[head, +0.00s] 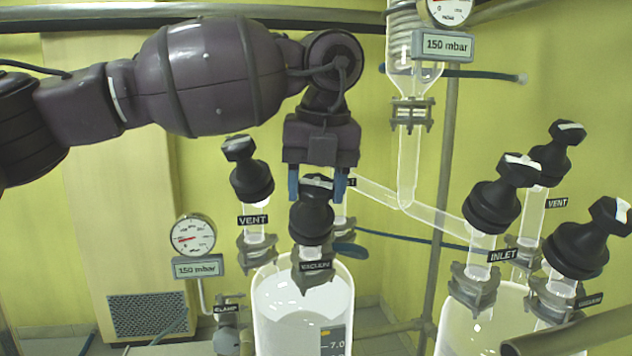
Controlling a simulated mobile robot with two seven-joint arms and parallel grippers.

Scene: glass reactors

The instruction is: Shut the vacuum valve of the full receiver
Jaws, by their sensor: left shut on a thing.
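The left glass receiver (262,325) stands at the lower middle, with pale liquid high inside and a scale reading 7.0. Its black vacuum valve (312,218), labelled VACUUM, rises from the front of its lid. My left gripper (317,184) points down over this valve, its blue fingers on either side of the knob, shut on it. The knob shows only partly between the fingers, so its exact setting is hard to read. The left receiver's vent valve (250,178) stands to the left. Its inlet valve is mostly hidden behind the gripper. My right gripper is not in view.
The right receiver (450,322) carries its own inlet (497,205), vent (556,160) and vacuum (580,245) valves. A gauge (193,235) with a 150 mbar plate stands at left. A glass tube (408,160) descends behind the gripper's right side.

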